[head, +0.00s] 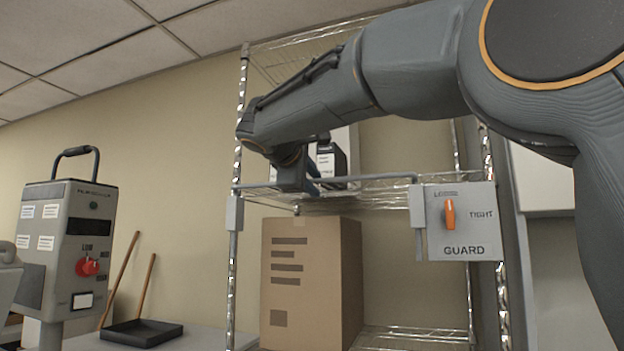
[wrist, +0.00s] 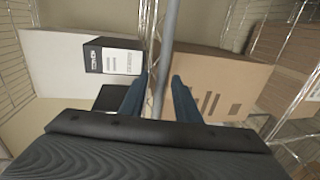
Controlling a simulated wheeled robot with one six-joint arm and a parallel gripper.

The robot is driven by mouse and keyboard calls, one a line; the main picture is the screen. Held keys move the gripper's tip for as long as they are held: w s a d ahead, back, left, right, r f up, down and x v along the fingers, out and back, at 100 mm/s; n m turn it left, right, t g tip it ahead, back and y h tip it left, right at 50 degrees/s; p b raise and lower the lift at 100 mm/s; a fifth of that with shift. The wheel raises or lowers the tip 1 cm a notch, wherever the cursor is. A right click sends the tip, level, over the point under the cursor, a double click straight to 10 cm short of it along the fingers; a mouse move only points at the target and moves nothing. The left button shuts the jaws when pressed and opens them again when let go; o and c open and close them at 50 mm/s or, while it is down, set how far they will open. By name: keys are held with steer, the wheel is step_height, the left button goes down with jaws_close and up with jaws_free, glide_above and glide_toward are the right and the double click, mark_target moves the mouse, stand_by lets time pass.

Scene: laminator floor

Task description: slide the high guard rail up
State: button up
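The high guard rail (head: 370,179) is a thin grey bar running level across the front of the wire rack, with its bent ends in a left bracket (head: 235,213) and a right bracket (head: 417,205). My gripper (head: 305,187) is at the rail, left of its middle. In the wrist view the rail (wrist: 168,35) passes between the two blue fingers of my gripper (wrist: 160,80). The fingers are apart, with a gap visible on both sides of the rail. The GUARD panel (head: 462,222) has an orange knob (head: 449,213) standing upright, towards the partly readable "LO" label, not TIGHT.
A cardboard box (head: 312,285) stands on the shelf below the rail. Black-and-white boxes (head: 331,160) sit on the shelf behind it; one also shows in the wrist view (wrist: 112,58). A machine with a red knob (head: 75,245) and a black tray (head: 141,332) are at left.

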steer(key=shift+w, duration=0.1)
jaws_close()
step_height(320, 180, up, 9)
steer(key=p, duration=0.6)
steer(key=shift+f, duration=0.1)
jaws_free()
steer(key=shift+f, duration=0.1)
